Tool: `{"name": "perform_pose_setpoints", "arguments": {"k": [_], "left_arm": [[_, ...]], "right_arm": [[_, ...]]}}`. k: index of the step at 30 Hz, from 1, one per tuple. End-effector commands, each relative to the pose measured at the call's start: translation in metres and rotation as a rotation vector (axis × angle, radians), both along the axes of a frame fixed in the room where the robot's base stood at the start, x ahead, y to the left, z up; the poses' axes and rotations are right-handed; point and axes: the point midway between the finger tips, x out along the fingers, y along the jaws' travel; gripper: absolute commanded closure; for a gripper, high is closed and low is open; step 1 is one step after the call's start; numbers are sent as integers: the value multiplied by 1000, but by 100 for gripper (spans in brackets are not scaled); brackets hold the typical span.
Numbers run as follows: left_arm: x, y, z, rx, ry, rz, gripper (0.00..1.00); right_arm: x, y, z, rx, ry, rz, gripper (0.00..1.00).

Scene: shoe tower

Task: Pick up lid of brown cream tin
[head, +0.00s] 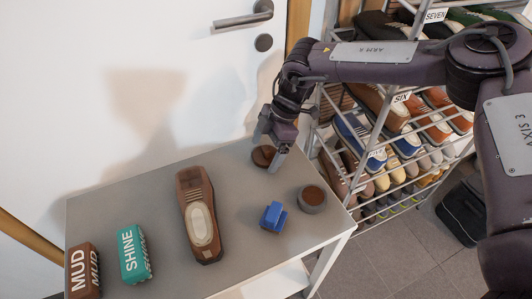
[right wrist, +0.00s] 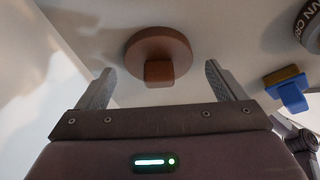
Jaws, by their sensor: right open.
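The brown round lid (head: 263,156) lies on the grey table near its back edge, close to the wall. In the right wrist view the lid (right wrist: 150,48) shows as a brown disc with a square knob, ahead of and between the fingertips. My right gripper (head: 270,145) is open and empty at the lid, one finger to each side of it in the picture; I see no contact. The open tin (head: 312,206), grey with brown cream inside, stands to the right of the lid; it also shows at the top right of the right wrist view (right wrist: 311,24). My left gripper is out of view.
A blue brush-like tool (head: 273,217) stands left of the tin. A brown shoe (head: 185,192), a teal SHINE brush (head: 134,254) and a brown MUD brush (head: 82,271) lie further left. A shoe rack (head: 372,159) stands right of the table, a white door (head: 150,60) behind.

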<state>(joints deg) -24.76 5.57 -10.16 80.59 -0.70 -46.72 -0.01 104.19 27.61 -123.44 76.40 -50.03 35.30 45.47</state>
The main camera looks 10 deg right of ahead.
Motion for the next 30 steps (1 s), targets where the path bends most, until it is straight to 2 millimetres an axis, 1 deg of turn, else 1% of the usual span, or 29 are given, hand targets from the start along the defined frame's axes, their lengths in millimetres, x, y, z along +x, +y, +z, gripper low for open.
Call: {"name": "perform_pose_setpoints", "arguments": {"k": [3,12,14,24,26,30], "left_arm": [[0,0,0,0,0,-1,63],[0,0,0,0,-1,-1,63],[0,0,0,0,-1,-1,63],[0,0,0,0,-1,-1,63],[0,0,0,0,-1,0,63],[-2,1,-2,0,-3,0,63]], "right_arm": [[0,0,0,0,0,0,10],[0,0,1,0,0,0,49],[0,0,1,0,0,0,56],[0,0,2,0,-1,0,56],[1,0,5,0,-2,0,56],[1,0,18,2,-3,0,56]]}}
